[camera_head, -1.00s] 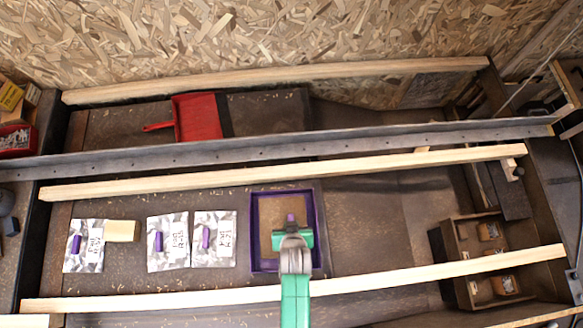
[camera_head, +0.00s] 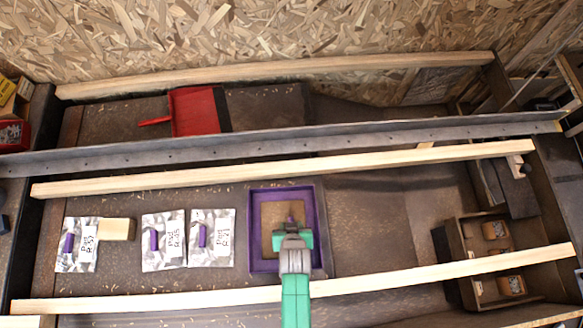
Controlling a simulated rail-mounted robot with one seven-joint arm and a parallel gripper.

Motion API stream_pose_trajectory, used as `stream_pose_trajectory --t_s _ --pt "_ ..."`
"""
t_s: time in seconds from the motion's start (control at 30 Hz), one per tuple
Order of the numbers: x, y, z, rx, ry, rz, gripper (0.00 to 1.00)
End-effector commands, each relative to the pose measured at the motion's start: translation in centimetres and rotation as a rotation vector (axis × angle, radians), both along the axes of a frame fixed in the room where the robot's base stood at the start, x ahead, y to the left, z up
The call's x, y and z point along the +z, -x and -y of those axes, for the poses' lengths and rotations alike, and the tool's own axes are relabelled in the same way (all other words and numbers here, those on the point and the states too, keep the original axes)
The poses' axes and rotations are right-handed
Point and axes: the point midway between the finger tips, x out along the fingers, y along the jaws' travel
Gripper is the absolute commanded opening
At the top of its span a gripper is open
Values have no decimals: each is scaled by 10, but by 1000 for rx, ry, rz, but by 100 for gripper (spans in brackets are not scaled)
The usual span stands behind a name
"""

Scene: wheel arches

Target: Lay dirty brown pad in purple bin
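The purple bin (camera_head: 255,228) is a square tray on the dark bench. A brown pad (camera_head: 271,214) shows inside its outline, with purple around it. The pad has a purple grip tab (camera_head: 290,219). My gripper (camera_head: 291,237), green and grey, is over the bin and appears shut on this tab. The gripper hides its fingertips and the lower right of the pad, so I cannot tell whether the pad touches the bin floor.
Three silver-patterned packets with purple tabs, such as the nearest one (camera_head: 225,238), lie left of the bin, with a tan block (camera_head: 118,229). Wooden rails run in front (camera_head: 150,299) and behind (camera_head: 380,160). A wooden box (camera_head: 455,245) stands right. Bench right of the bin is clear.

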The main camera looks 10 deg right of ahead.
Motion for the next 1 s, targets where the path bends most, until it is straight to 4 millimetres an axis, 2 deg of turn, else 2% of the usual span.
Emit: stream_pose_trajectory --t_s 0.3,0.5,0.7,1.0 --pt "4 2 0 0 0 0 43" --pt "40 22 -2 1 -1 -1 43" --pt "64 39 -2 0 0 -1 43" --pt "66 42 -2 0 0 0 43"
